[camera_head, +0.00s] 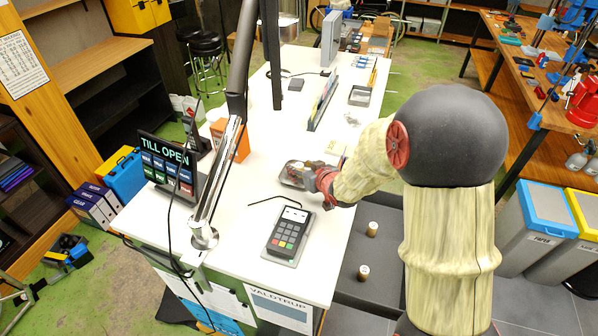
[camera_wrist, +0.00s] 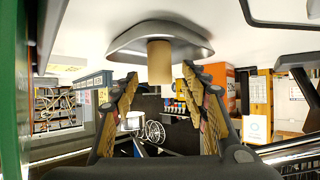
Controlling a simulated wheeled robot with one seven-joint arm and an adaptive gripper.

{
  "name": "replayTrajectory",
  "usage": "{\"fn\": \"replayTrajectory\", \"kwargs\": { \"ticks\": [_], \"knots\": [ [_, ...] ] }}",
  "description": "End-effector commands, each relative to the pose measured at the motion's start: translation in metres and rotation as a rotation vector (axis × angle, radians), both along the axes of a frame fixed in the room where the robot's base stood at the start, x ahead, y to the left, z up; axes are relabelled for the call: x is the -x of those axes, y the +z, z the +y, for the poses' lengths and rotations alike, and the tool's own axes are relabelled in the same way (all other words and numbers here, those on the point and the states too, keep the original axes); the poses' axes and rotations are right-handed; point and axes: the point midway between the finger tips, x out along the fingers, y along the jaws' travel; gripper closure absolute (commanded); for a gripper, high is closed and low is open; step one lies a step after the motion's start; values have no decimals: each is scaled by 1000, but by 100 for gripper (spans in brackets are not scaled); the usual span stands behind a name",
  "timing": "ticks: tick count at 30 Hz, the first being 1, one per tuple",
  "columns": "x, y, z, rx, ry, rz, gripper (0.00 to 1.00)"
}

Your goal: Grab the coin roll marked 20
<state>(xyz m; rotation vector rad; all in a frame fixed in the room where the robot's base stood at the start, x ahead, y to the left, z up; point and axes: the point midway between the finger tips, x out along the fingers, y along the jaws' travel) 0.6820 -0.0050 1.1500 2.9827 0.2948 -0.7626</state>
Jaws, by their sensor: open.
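My gripper (camera_head: 308,174) reaches left over the white counter, at a small grey tray (camera_head: 291,180). In the wrist view, which looks upside down, the tray (camera_wrist: 135,42) is at the top with a tan coin roll (camera_wrist: 159,62) standing on it. My gripper (camera_wrist: 157,80) is open, with one finger on each side of the roll in the picture; no contact shows. In the head view my gripper hides this roll. Two other rolls, one farther (camera_head: 372,229) and one nearer (camera_head: 363,272), stand on a dark surface below the counter's right edge. No number is readable on any roll.
A card terminal (camera_head: 288,233) sits on the counter in front of the tray. A till screen (camera_head: 168,170) and an orange box (camera_head: 229,140) stand to the left. A metal post (camera_head: 204,236) rises at the counter's front left.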

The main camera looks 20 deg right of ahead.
Motion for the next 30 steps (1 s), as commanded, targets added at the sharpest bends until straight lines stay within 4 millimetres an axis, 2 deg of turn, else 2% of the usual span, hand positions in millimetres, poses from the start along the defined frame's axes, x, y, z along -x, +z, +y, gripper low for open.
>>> {"fn": "replayTrajectory", "kwargs": {
  "ticks": [6,14,30],
  "knots": [
    [-17,-9,3,0,-1,0,55],
    [-18,-9,3,0,-1,0,55],
    [-17,-9,3,0,-1,0,86]
  ]
}}
